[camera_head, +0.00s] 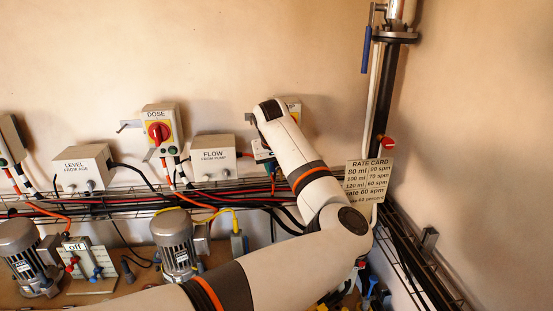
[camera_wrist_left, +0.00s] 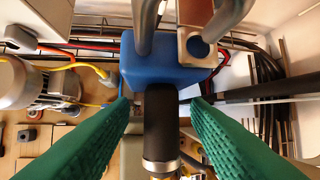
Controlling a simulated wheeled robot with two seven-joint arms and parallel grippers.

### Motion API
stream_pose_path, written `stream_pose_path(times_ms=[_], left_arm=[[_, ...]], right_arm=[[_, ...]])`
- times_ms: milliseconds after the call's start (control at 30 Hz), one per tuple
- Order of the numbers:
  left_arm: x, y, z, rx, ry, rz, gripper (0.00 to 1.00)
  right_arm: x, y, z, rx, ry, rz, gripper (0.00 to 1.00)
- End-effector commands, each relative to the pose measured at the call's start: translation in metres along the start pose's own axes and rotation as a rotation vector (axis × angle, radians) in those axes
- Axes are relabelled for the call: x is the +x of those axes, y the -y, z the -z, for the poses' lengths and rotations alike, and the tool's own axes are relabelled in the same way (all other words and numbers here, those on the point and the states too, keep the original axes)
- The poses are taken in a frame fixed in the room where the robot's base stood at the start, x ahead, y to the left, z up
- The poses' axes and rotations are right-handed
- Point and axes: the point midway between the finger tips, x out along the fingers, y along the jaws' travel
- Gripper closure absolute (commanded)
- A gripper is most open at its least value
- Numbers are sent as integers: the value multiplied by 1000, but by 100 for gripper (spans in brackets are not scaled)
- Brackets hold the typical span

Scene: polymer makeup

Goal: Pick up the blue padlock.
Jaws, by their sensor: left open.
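The blue padlock (camera_wrist_left: 150,72) is in the upper middle of the left wrist view, with a thick grey shackle rising from its body. I cannot make it out in the head view, where my arm covers much of that area. My left gripper (camera_wrist_left: 160,100) has green ribbed fingers. It is open, with one fingertip near each side of the padlock's lower part and nothing clamped between them. In the head view the left gripper (camera_head: 263,153) shows only partly, behind my forearm. My right gripper is not in view.
A black cylinder with a metal collar (camera_wrist_left: 160,125) lies between the fingers. A wire cable tray (camera_head: 130,205), motors (camera_head: 175,243), a FLOW box (camera_head: 213,155) and a rate card (camera_head: 369,180) surround my arm.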

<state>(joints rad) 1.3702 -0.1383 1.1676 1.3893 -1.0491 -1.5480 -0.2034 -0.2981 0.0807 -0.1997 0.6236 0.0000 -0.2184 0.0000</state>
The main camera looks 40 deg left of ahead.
Motion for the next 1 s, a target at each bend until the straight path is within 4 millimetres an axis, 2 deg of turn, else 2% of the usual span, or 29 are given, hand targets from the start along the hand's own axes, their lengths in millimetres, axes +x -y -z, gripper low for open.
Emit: stream_pose_path(times_ms=[67,167,433,1000], left_arm=[[1,0,0,0,0,0,57],[1,0,0,-1,0,0,57],[0,0,0,-1,1,0,100],[-1,3,-5,-1,4,-1,100]], right_arm=[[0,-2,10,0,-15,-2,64],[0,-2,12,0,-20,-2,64],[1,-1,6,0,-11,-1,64],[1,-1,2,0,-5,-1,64]])
